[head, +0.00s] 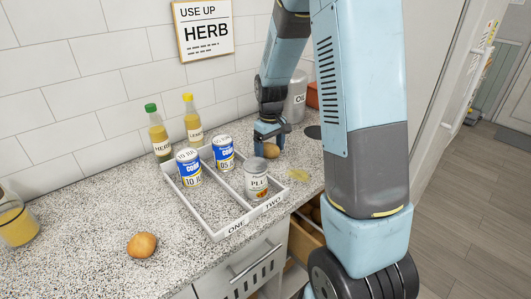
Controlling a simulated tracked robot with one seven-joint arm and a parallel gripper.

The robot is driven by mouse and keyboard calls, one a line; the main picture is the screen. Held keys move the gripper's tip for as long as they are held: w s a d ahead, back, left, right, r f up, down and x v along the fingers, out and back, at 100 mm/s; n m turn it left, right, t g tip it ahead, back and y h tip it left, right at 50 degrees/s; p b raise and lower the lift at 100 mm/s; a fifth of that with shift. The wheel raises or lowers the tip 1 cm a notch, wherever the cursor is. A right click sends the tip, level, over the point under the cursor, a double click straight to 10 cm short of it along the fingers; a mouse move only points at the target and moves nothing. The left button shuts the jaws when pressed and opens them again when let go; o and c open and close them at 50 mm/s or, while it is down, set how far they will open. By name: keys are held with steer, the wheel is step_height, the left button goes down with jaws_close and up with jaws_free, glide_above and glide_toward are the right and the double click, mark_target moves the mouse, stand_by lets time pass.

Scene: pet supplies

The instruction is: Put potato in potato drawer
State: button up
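A brown potato (271,151) is at the counter's back, right of the white tray. My gripper (269,147) points down at it, with the fingers at or around its top. I cannot tell whether the fingers press on it or whether it rests on the counter. An open wooden drawer (303,243) sits below the counter's front edge, with brown round things (314,213) inside. My arm hides much of the drawer, and no label on it shows.
The white tray (213,231), marked ONE and TWO, holds several cans. Two bottles (159,135) stand behind it. An orange-brown round item (142,245) lies front left, near a glass jar (15,222). A grey OIL container (296,98) stands behind my gripper.

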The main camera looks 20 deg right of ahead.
steer(key=c, duration=1.2)
